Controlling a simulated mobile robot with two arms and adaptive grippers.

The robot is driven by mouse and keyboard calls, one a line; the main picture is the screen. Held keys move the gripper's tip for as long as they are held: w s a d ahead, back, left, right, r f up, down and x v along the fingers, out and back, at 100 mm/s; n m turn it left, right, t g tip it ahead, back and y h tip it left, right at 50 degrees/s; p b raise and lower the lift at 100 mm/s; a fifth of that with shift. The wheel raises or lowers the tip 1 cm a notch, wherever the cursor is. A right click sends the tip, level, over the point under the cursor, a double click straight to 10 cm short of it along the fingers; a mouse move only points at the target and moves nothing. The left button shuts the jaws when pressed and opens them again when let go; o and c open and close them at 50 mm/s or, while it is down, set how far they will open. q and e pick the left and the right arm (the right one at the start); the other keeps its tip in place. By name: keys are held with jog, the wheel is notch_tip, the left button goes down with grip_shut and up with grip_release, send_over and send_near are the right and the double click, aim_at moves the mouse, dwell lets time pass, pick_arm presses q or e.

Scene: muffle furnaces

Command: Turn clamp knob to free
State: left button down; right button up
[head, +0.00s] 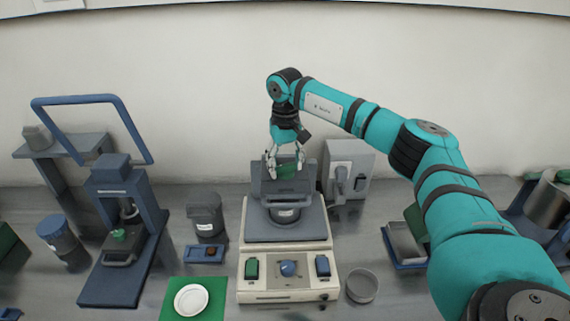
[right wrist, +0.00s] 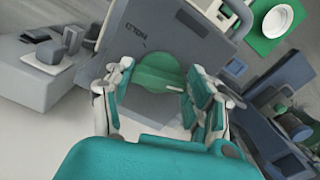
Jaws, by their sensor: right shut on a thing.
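The clamp knob (head: 287,172) is a green round knob on the grey clamp frame (head: 258,187) of the cream machine (head: 288,262) at the middle of the bench. My right gripper (head: 286,160) reaches down to it from above. In the right wrist view the green knob (right wrist: 160,72) sits between the two fingers of my right gripper (right wrist: 160,88), which is shut on it. The fingers hide the knob's sides, and its turn angle is hard to read. My left gripper is not in view.
A blue press (head: 125,225) with a raised handle stands on the left. A white dish (head: 191,299) lies on a green mat (head: 220,312). A grey box (head: 350,165) stands close behind the machine, and a round tin (head: 362,287) is at its right.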

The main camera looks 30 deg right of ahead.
aim_at(285, 165)
jog(key=shift+d+n, duration=0.1)
jog(key=shift+n, duration=1.1)
jog(key=o, duration=1.2)
notch_tip(285, 165, up, 12)
